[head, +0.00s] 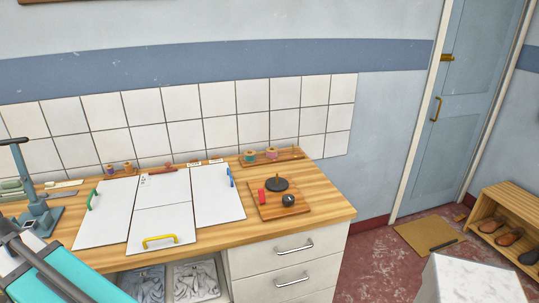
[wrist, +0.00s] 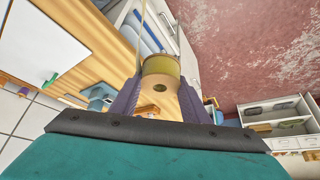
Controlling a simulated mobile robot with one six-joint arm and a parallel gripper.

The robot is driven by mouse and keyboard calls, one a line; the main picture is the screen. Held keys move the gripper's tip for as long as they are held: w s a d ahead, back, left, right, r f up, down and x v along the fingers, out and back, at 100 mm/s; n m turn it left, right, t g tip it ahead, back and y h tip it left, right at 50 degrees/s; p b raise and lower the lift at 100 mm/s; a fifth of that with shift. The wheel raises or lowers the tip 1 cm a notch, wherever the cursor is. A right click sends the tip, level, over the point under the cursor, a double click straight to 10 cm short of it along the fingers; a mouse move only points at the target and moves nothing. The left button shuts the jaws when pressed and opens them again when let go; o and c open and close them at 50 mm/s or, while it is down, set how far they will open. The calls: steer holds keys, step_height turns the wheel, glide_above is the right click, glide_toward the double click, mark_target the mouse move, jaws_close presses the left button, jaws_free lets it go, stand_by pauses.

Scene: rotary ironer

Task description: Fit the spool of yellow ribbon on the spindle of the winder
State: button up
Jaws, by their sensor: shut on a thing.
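The yellow spool (wrist: 160,66) has tan wooden ends with a dark centre hole. It shows in the wrist view between the purple fingers of my gripper (wrist: 160,88), which is shut on it. The hole end faces the wrist camera. In the head view, a wooden board on the right of the worktop carries a black disc with a short upright pin (head: 277,183), which looks like the winder and its spindle. The pin looks bare. My gripper and the yellow spool cannot be made out in the head view. The winder cannot be made out in the wrist view.
White panels (head: 218,202) with coloured handles cover the middle of the wooden worktop (head: 325,206). A red piece (head: 262,197) and a dark knob (head: 289,200) sit beside the disc. A rack (head: 290,158) with teal and pink spools stands behind. A blue-grey upright device (head: 38,222) stands at left.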

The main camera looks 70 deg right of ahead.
steer(key=s+d+m+g+h+p, duration=0.15)
steer(key=d+m, duration=0.25)
steer(key=d, duration=1.1)
steer(key=s+d+r+m+h+p, duration=0.1)
steer(key=s+d+m+h+p, duration=0.15)
steer(key=d, duration=1.15)
steer(key=s+d+m+g+h+p, duration=0.1)
steer(key=d+m, duration=0.4)
steer(key=d, duration=1)
steer(key=s+d+m+g+p, duration=0.1)
steer(key=s+d+m+g, duration=0.15)
steer(key=s+d, duration=0.65)
steer(key=s+d+m+g+p, duration=0.1)
steer(key=s+d+m, duration=0.35)
steer(key=d, duration=0.75)
steer(key=s+d+m, duration=0.1)
steer(key=s+d, duration=0.4)
steer(key=s, duration=0.2)
steer(key=s+d+m+g+p, duration=0.1)
steer(key=s+d, duration=0.3)
steer(key=s, duration=0.2)
steer(key=s+d+m+g+p, duration=0.1)
steer(key=s+d, duration=0.4)
steer(key=s, duration=0.2)
steer(key=shift+s+d+f+m+h, duration=0.25)
steer(key=shift+s+d+m+h, duration=0.05)
steer(key=shift+s+m, duration=0.05)
steer(key=shift+a, duration=0.1)
steer(key=shift+f+b, duration=1.2)
steer(key=shift+f, duration=0.8)
